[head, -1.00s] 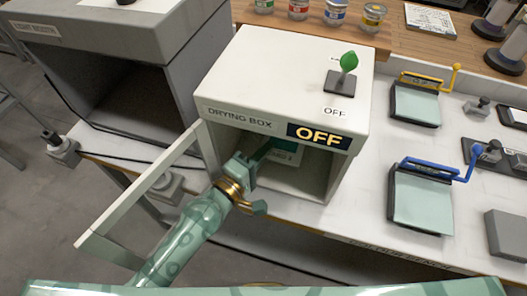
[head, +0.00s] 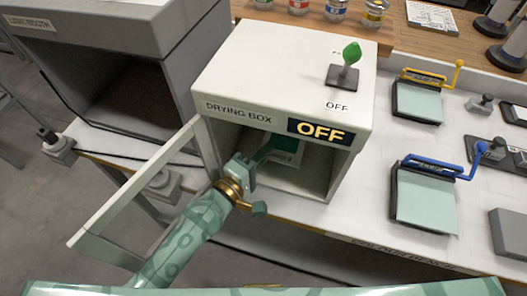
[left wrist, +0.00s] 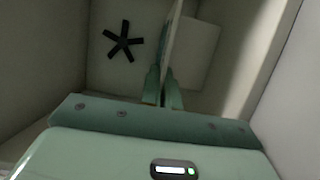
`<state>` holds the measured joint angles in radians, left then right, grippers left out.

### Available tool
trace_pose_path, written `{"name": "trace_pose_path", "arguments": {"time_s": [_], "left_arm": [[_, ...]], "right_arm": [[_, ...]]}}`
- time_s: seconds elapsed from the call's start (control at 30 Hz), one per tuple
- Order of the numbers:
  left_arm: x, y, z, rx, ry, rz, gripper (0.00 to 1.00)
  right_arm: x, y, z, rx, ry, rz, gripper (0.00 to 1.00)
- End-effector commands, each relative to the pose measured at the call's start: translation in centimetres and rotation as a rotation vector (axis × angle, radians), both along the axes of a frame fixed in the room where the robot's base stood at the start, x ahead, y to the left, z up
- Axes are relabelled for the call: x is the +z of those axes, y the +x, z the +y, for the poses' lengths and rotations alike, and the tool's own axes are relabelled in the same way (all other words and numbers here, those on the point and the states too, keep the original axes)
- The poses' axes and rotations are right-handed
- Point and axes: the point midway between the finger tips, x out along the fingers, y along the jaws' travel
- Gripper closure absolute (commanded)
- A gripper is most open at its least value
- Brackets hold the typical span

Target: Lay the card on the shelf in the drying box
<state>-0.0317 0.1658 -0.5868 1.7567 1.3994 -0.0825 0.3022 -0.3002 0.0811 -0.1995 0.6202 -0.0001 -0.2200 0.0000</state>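The white drying box (head: 285,68) stands on the bench with its front open. Its display reads OFF. My left gripper (head: 268,150) reaches through the opening. In the left wrist view, my left gripper (left wrist: 163,88) is shut on a thin card (left wrist: 172,40), which stands edge-on between the fingers. In the head view, part of a green and white card (head: 289,152) shows inside the box beyond the fingers. A pale square panel (left wrist: 200,52) is behind the card in the wrist view; I cannot tell whether it is the shelf. My right gripper is not in view.
The box's framed door (head: 125,200) stands open to the left, beside my left arm. A black star-shaped fan (left wrist: 123,41) is on the box's inner wall. A green-tipped lever (head: 346,68) stands on top. A grey booth (head: 120,35) is at left.

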Motion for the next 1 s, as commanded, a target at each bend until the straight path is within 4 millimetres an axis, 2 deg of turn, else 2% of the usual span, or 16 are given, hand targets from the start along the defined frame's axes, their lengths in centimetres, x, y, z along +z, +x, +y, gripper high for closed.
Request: {"name": "trace_pose_path", "arguments": {"time_s": [0.3, 0.37, 0.4, 0.43, 0.6, 0.63, 0.7, 1.0], "left_arm": [[-0.54, 0.01, 0.0, 0.0, 0.0, 0.0, 1.0], [-0.49, 0.01, 0.0, 0.0, 0.0, 0.0, 0.86], [-0.47, 0.01, -0.01, 0.0, 0.0, 0.0, 0.75], [-0.46, 0.01, -0.01, 0.0, 0.0, 0.0, 0.72], [-0.47, 0.0, 0.0, 0.0, 0.0, 0.0, 0.72], [-0.49, 0.0, 0.0, 0.0, 0.0, 0.0, 0.69], [-0.49, 0.0, 0.0, 0.0, 0.0, 0.0, 0.53], [-0.49, -0.01, 0.0, 0.0, 0.0, 0.0, 0.53]], "right_arm": [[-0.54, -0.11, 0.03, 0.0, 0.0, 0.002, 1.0], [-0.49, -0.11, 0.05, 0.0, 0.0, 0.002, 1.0], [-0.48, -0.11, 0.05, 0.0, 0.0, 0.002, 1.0], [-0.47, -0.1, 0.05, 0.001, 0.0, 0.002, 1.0], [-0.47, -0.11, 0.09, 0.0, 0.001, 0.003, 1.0], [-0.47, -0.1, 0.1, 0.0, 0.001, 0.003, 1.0], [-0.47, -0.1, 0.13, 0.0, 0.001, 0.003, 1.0], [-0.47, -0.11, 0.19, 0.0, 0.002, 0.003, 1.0]]}}
